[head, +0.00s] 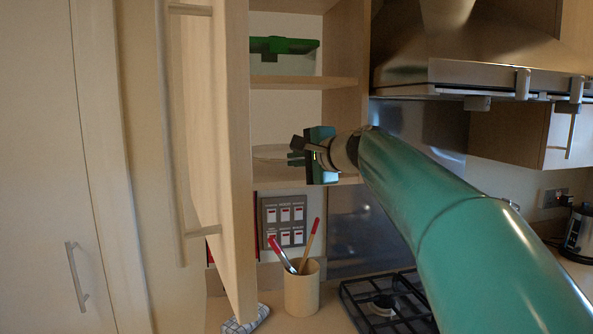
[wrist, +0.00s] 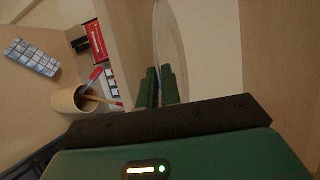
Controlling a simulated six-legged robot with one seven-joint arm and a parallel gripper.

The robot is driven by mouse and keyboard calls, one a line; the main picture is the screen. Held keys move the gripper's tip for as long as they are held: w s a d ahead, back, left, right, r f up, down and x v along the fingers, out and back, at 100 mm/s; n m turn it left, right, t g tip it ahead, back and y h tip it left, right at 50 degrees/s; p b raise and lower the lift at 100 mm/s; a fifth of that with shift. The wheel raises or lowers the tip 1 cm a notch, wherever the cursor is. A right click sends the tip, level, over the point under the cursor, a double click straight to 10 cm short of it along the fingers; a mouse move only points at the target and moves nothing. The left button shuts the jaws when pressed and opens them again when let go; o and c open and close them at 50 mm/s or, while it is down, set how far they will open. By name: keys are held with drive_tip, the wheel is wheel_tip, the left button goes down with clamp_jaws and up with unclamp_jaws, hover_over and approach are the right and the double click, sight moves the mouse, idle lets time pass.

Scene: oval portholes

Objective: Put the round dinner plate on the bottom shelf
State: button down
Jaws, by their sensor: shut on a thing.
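The round dinner plate (head: 270,152) is pale and shows nearly edge-on in the head view, just above the bottom shelf (head: 262,178) of the open cupboard. It also shows edge-on in the wrist view (wrist: 172,45), beside the shelf board. My gripper (head: 296,157) is shut on the plate's near right rim, at the cupboard opening. In the wrist view the fingers (wrist: 155,88) pinch the rim. The plate's left part is hidden by the cupboard door. I cannot tell whether the plate touches the shelf.
The open cupboard door (head: 215,130) stands close on the left. A green-lidded container (head: 284,46) sits on the shelf above. A utensil cup (head: 302,290), a checked cloth (head: 246,318) and a gas hob (head: 385,300) are below. The range hood (head: 470,70) is to the right.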

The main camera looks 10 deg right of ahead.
wheel_tip(320, 180, down, 2)
drive_tip(key=shift+f, duration=0.15)
drive_tip(key=c, duration=1.9)
unclamp_jaws()
drive_tip(key=shift+f, duration=0.2)
drive_tip(key=shift+r, duration=0.1)
